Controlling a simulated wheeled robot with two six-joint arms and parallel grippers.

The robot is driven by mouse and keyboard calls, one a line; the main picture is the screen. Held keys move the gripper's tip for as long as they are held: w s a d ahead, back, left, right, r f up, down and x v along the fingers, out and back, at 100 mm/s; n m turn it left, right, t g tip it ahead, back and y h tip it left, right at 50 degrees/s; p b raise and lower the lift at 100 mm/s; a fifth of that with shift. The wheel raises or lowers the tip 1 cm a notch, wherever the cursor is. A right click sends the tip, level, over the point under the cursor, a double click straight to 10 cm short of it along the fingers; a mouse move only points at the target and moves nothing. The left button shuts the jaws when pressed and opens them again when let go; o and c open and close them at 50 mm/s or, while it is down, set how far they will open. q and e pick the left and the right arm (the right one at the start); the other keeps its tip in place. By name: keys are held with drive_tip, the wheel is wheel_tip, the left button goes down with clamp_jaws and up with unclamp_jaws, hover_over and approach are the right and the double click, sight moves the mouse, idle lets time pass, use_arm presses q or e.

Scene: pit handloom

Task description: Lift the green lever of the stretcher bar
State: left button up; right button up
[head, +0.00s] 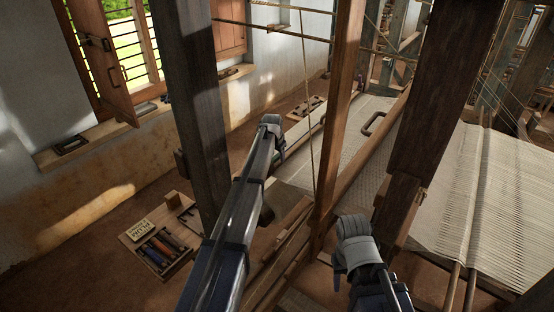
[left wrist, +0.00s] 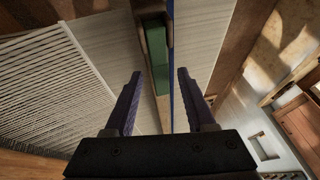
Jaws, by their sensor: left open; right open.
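In the left wrist view a green lever (left wrist: 157,56) lies along a narrow wooden stretcher bar (left wrist: 162,108), with pale cloth on both sides. My left gripper (left wrist: 159,73) is open and empty. Its two dark fingers point toward the lever, one on each side of the bar's line. I cannot tell how far the fingertips are from the lever.
Upright loom posts (head: 193,100) stand close to my left arm, and a thick dark post (head: 428,85) stands beyond my right gripper. White warp threads (head: 490,185) stretch at the right. A wooden box of bobbins (head: 160,245) lies on the floor at the left.

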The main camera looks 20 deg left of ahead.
use_arm(q)
clamp_jaws()
idle(0.4)
idle(1.0)
